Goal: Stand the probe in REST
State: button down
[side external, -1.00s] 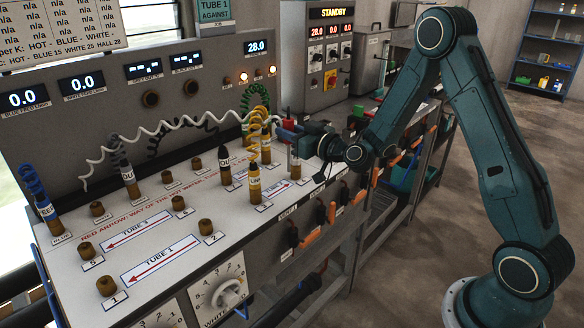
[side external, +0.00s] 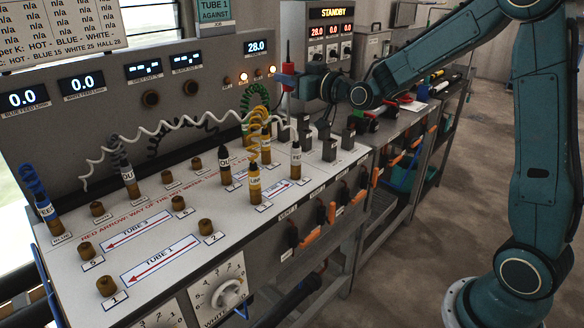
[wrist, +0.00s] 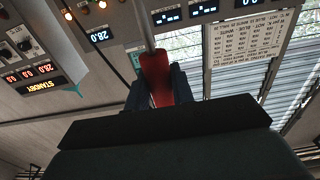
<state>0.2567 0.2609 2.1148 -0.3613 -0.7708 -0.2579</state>
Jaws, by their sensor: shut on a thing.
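The probe has a red handle (side external: 288,73) and a thin metal stem. My gripper (side external: 294,82) is shut on the red handle and holds the probe upright, well above the bench top, in front of the back panel. In the wrist view my gripper (wrist: 157,92) has its dark fingers on both sides of the red handle (wrist: 157,75), with the grey stem (wrist: 149,25) reaching away from the camera. The lower stem is hard to make out in the side view. I cannot make out a place marked REST.
Below the probe, several dark grey blocks (side external: 329,149) stand on the bench top (side external: 225,250). A hose end (side external: 296,156), coiled yellow hose (side external: 258,150) and brass stubs (side external: 205,227) stand to their left. The STANDBY box (side external: 330,40) is behind my gripper.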

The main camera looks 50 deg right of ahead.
jog(key=shift+r, duration=0.65)
jog(key=w+d+m+h, duration=0.3)
jog(key=w+d+h, duration=0.2)
jog(key=w+d, duration=1.75)
jog(key=shift+g, duration=0.3)
jog(key=shift+w+a+f, duration=0.1)
jog(key=shift+a+f, duration=0.1)
jog(key=shift+f, duration=0.65)
jog(key=shift+a+f, duration=0.15)
jog(key=shift+f, duration=0.65)
jog(key=shift+w+a+f, duration=0.1)
jog(key=shift+a+f, duration=0.1)
jog(key=shift+f, duration=0.8)
